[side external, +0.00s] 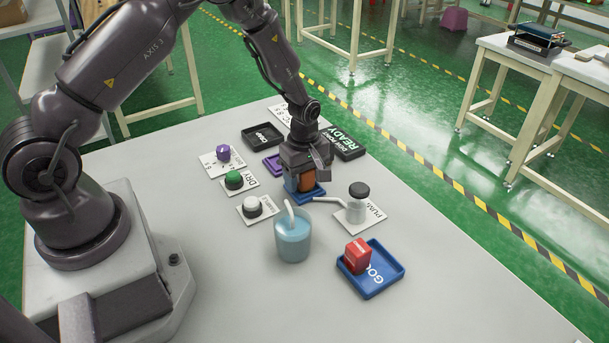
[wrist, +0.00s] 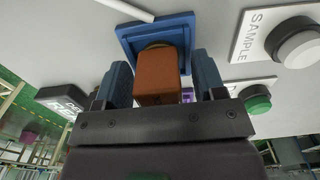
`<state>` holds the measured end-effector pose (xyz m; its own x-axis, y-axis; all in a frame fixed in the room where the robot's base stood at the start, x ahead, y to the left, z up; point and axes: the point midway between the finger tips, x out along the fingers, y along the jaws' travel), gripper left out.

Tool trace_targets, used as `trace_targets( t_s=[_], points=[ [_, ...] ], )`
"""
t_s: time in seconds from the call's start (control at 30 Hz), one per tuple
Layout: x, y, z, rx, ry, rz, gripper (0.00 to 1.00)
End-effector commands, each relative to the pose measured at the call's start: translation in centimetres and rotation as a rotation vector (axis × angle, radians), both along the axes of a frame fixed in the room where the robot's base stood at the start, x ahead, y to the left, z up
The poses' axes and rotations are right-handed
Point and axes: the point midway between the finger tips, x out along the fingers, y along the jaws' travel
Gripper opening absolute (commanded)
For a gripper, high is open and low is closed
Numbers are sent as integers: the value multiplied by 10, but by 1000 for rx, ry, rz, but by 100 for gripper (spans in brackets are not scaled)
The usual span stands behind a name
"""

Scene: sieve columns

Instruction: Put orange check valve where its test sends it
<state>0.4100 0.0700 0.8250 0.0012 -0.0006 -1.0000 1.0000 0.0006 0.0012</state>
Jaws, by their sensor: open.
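The orange check valve (side external: 307,179) is a block-like orange piece in the small blue tray (side external: 315,192). In the wrist view the orange check valve (wrist: 160,80) stands between the two blue fingers of my gripper (wrist: 163,82), with a visible gap on each side. My gripper (side external: 304,180) is open and lowered around the valve at the blue tray. Part of the valve and tray is hidden behind the gripper in the side view.
A blue tray marked "GO…" (side external: 387,283) holds a red block (side external: 357,256).

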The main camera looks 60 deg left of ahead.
Motion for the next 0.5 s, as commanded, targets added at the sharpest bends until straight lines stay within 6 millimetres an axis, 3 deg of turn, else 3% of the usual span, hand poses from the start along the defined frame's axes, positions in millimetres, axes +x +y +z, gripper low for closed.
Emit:
trace_targets(
  t_s=[0.17, 0.5],
  points=[
    [0, 0, 0, -1, 0, 1, 64],
    [6, -6, 70, 3, -5, 0, 64]
  ],
)
